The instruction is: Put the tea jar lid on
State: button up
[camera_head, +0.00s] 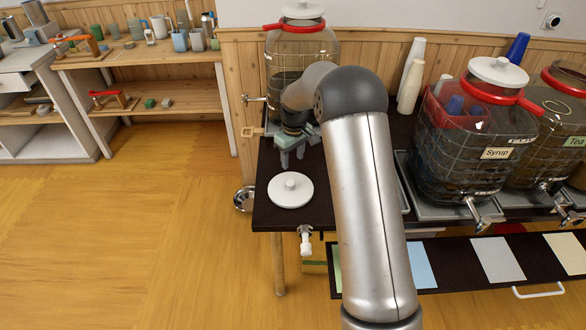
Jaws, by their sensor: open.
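The tea jar (545,150) is a large clear jar with a red collar and a green "Tea" label. It stands at the right edge of the view and is partly cut off. No white lid shows on the part of its top in view. A round white lid with a knob (290,190) lies flat on the dark counter's left end. My gripper (292,157) is open and points down, just behind the lid in the picture and apart from it. Nothing shows between its fingers, though my arm hides part of the area.
The syrup jar (465,150), with its white lid on, stands left of the tea jar. Another lidded jar (300,60) stands behind my gripper. White cups (411,80) stack near the wall. Taps jut forward. A lower dark shelf (450,262) holds coloured sheets.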

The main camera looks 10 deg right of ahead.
jog(key=s+r+m, duration=0.2)
jog(key=s+r, duration=0.9)
jog(key=s, duration=0.4)
jog(key=s+r+m, duration=0.1)
jog(key=s+m, duration=0.3)
jog(key=s, duration=2)
jog(key=shift+a, duration=0.15)
